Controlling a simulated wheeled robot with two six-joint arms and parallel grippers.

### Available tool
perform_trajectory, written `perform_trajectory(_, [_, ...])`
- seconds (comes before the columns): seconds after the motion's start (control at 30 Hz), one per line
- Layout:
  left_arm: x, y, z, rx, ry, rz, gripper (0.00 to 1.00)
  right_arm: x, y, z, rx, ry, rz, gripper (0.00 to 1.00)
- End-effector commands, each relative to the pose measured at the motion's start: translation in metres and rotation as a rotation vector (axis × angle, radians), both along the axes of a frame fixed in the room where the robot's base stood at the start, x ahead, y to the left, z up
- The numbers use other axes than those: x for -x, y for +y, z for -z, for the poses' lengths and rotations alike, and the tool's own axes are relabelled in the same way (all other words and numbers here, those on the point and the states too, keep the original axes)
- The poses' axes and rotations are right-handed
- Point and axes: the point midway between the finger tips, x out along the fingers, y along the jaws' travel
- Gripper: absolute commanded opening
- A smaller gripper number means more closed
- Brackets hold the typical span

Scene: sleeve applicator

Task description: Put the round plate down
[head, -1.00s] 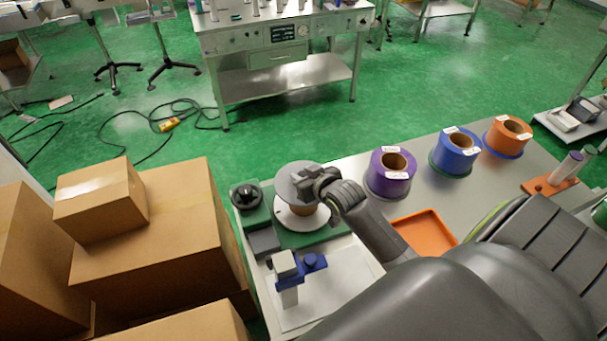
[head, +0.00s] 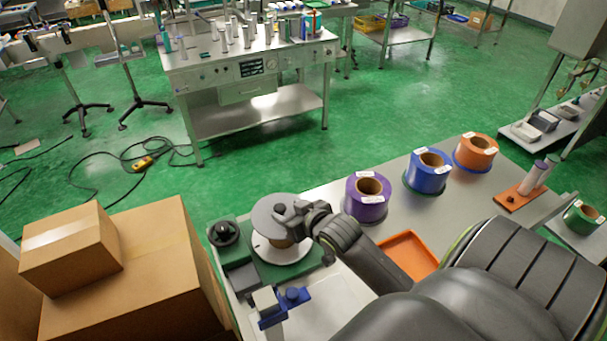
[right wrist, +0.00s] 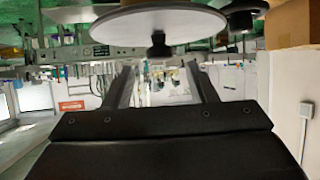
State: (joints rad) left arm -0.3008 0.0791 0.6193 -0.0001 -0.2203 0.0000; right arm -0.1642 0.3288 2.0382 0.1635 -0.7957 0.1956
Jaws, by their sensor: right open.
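The round plate (head: 265,211) is a grey disc lying level above a brown core (head: 284,243). Below that is a wider white disc (head: 265,250) on the green applicator base. In the right wrist view, which looks upside down, the plate (right wrist: 155,22) spans the top, with a black knob (right wrist: 158,46) at its middle. My right gripper (head: 284,215) is at the plate's near right side, by the knob. In the wrist view its fingers (right wrist: 160,66) are apart with nothing clearly between them; the knob lies just past their tips. Whether the plate touches the core is unclear. My left gripper is not visible.
Purple (head: 367,204), blue (head: 427,179) and orange (head: 475,160) spools stand along the bench to the right. An orange tray (head: 408,252) lies near my right arm. A black knob (head: 224,232) and a blue-and-white device (head: 279,304) are left of and before the plate. Cardboard boxes (head: 120,270) stand left.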

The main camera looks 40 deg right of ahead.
Motion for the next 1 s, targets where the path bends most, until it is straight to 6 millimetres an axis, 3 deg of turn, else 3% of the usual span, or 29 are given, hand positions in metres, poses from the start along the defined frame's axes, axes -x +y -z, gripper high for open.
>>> perform_trajectory(0.2, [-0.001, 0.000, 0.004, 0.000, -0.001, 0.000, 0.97, 0.033, 0.001, -0.017, 0.003, 0.000, -0.001, 0.52])
perform_trajectory(0.4, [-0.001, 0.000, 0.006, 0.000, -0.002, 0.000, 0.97, 0.052, 0.001, -0.028, 0.002, -0.001, -0.001, 0.52])
perform_trajectory(1.0, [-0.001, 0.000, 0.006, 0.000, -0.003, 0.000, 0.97, 0.057, 0.002, -0.032, 0.000, 0.000, 0.000, 0.52])
